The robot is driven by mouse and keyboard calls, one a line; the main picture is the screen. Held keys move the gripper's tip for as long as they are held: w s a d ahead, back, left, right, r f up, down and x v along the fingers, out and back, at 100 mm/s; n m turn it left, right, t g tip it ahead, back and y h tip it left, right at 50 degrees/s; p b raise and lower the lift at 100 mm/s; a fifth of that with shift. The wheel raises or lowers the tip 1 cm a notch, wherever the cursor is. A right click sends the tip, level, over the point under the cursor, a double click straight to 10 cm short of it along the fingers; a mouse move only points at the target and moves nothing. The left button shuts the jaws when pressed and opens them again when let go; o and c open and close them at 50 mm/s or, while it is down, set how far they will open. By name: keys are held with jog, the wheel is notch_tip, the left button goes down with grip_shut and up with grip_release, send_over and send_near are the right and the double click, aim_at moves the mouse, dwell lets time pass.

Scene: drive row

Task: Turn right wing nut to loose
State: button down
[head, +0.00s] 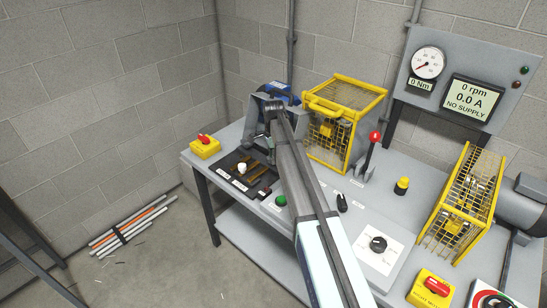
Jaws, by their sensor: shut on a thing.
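My gripper (262,136) is in the head view, low over the back of a black panel (229,165) at the left end of the bench. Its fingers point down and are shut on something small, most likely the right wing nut. The wing nut itself is hidden behind the fingers and my arm, so its turn angle cannot be seen. Brass-coloured bars (257,171) and a white knob (242,168) show on the panel in front of the gripper.
A yellow box with a red switch (204,145) stands left of the panel. A yellow cage guard (342,120) is close on the right, with a red-knobbed lever (371,152) beyond. A blue device (277,89) sits behind. The display (466,98) reads 0 rpm, NO SUPPLY.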

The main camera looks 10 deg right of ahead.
jog(key=shift+n, duration=0.3)
jog(key=n+b, duration=0.1)
jog(key=n, duration=0.4)
jog(key=shift+n, duration=0.3)
jog(key=n, duration=1.1)
jog(key=shift+n+b, duration=0.3)
jog(key=shift+b, duration=0.1)
jog(key=n, duration=0.6)
jog(key=c, duration=1)
grip_release()
jog(key=shift+o, duration=0.2)
